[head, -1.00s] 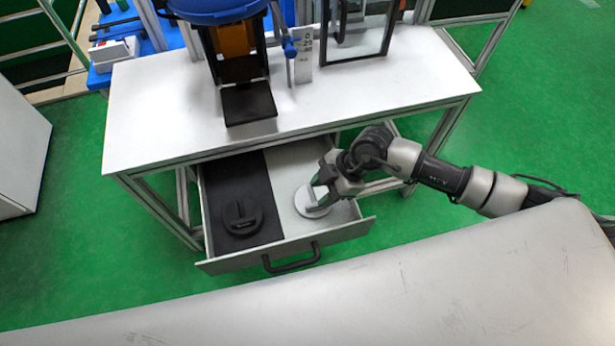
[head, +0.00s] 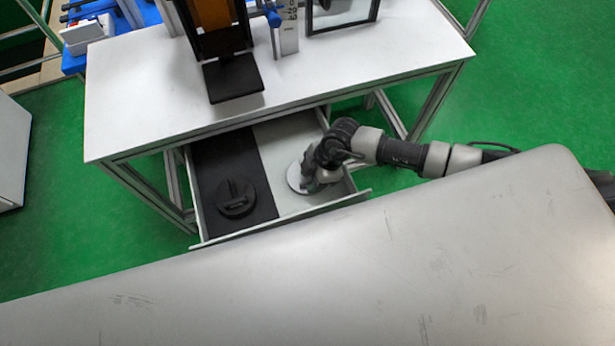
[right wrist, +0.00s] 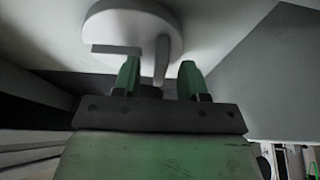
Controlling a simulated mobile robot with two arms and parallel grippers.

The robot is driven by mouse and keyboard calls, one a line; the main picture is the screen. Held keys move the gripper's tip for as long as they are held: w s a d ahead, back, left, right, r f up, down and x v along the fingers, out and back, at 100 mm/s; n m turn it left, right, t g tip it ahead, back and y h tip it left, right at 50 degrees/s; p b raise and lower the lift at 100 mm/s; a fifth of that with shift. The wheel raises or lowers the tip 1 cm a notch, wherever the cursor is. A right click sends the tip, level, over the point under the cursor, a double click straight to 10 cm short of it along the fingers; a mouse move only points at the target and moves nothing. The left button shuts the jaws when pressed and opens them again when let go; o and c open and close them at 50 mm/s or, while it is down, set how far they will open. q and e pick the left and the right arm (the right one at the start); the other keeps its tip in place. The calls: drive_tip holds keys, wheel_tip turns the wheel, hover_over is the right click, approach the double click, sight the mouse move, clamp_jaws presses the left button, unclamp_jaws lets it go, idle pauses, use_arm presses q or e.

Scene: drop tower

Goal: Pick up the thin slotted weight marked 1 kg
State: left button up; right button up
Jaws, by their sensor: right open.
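A thin pale disc with a raised grip (head: 296,182) lies on the light half of the open drawer; no mark on it can be read. In the right wrist view the pale disc (right wrist: 115,22) fills the top, and its grip (right wrist: 162,60) stands out between my green fingertips. My right gripper (head: 312,183) is over this disc and hides part of it. In the right wrist view the right gripper (right wrist: 159,76) is open, with a finger on each side of the grip; contact cannot be told. My left gripper is out of view.
A black disc with a raised grip (head: 238,203) lies on the dark left half of the drawer (head: 330,203). The white table (head: 360,80) stands above and behind the drawer, bearing a tower with a black platform (head: 232,80). Drawer walls surround the discs closely.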

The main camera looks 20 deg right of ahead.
drive_tip(key=shift+f, duration=0.2)
clamp_jaws()
idle(1.2)
drive_tip(key=shift+w+a+r, duration=0.1)
drive_tip(key=shift+w+r, duration=0.05)
